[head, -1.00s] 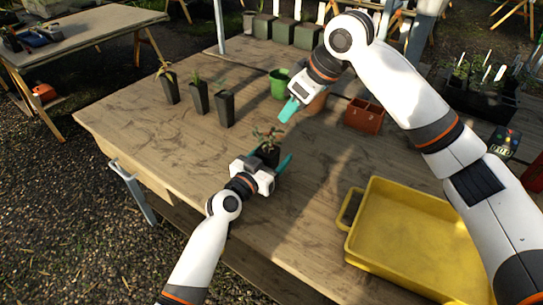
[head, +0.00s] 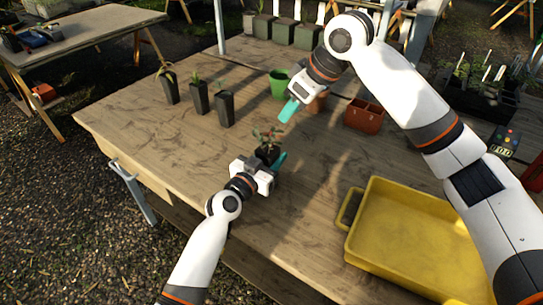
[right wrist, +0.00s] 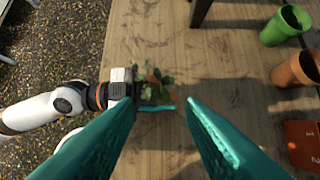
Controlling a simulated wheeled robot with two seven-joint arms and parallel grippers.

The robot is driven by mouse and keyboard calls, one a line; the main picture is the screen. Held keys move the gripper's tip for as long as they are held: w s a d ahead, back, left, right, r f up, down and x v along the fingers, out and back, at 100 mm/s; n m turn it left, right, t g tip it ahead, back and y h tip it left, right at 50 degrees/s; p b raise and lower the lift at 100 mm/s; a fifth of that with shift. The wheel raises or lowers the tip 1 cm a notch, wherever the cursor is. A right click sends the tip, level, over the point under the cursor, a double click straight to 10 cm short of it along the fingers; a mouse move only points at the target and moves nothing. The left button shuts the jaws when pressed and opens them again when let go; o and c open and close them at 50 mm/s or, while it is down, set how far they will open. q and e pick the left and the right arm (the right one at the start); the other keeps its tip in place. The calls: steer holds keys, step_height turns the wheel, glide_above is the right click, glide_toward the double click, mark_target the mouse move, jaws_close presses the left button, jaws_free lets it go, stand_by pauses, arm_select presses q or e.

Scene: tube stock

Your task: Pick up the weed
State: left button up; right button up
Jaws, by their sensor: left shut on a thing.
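My left gripper (head: 268,172) is shut on a small dark pot (head: 267,154) at the near part of the wooden table. A leafy plant with green and reddish-brown leaves (head: 268,137) stands in this pot; it also shows in the right wrist view (right wrist: 156,84). I cannot tell whether a separate weed grows among its leaves. My right gripper (head: 289,110) is above the table, behind and to the right of the plant. Its teal fingers (right wrist: 163,103) are apart and empty, with the plant beyond the left fingertip.
Three tall dark pots with seedlings stand at the left (head: 168,88), (head: 199,98), (head: 224,110). A green pot (head: 279,84), a terracotta pot (head: 318,103) and a reddish-brown divided box (head: 364,115) stand behind. A yellow tray (head: 410,278) lies at the right front.

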steer(key=shift+a, duration=0.1)
steer(key=shift+c, duration=0.8)
steer(key=g+h, duration=0.2)
steer(key=h, duration=0.1)
glide_above(271, 147)
steer(key=f, duration=0.5)
steer(key=shift+s, duration=0.35)
steer(key=shift+w+f, duration=0.25)
steer(key=shift+f, duration=1.05)
steer(key=shift+w+f, duration=0.2)
steer(key=shift+f, duration=1.1)
jaws_close()
